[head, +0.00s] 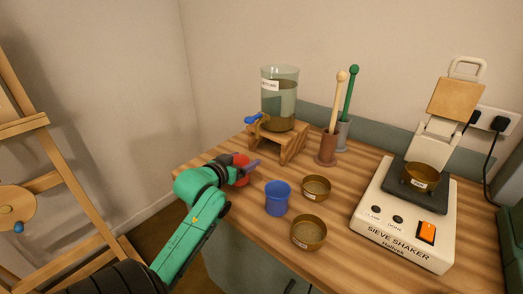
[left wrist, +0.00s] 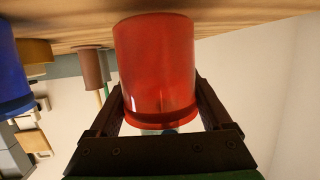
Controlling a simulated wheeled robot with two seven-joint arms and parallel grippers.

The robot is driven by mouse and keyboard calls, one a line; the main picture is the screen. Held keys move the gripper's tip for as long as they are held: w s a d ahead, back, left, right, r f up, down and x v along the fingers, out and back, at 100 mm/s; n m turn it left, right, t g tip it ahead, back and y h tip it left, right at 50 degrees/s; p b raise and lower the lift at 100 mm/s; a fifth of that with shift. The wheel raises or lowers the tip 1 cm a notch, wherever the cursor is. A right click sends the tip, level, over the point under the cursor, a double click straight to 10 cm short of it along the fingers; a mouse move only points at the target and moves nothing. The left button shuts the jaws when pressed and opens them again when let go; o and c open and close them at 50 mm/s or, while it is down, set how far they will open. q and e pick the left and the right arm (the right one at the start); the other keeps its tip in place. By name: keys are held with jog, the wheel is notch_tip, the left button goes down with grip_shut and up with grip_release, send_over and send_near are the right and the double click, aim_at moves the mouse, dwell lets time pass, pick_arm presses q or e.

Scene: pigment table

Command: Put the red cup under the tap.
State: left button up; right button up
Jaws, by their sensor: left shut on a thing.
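The red cup (left wrist: 155,65) fills the middle of the left wrist view, between the two dark fingers of my left gripper (left wrist: 160,105), which is shut on it. In the head view the red cup (head: 239,161) is mostly hidden by my left gripper (head: 246,170), near the table's left edge. The tap (head: 253,119) is blue and sits low on the left of a glass water tank (head: 279,95) on a wooden stand (head: 282,143). The cup is in front of the stand, nearer to me than the tap. My right gripper is not in view.
A blue cup (head: 277,198) stands just right of my left gripper. Two brass bowls (head: 316,188) (head: 309,233) stand beside it. A sieve shaker (head: 405,225) is at the right, and pestles in holders (head: 328,147) stand at the back.

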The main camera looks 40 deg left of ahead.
pick_arm(q)
jog(key=w+a, duration=0.1)
jog(key=w, duration=0.6)
jog(key=w+a+p, duration=0.1)
jog(key=w, duration=0.3)
jog(key=shift+w+a+r, duration=0.15)
jog(key=shift+w+a, duration=0.05)
jog(key=shift+a, duration=0.1)
jog(key=shift+f, duration=1)
jog(key=shift+f, duration=0.1)
jog(key=o, duration=1.3)
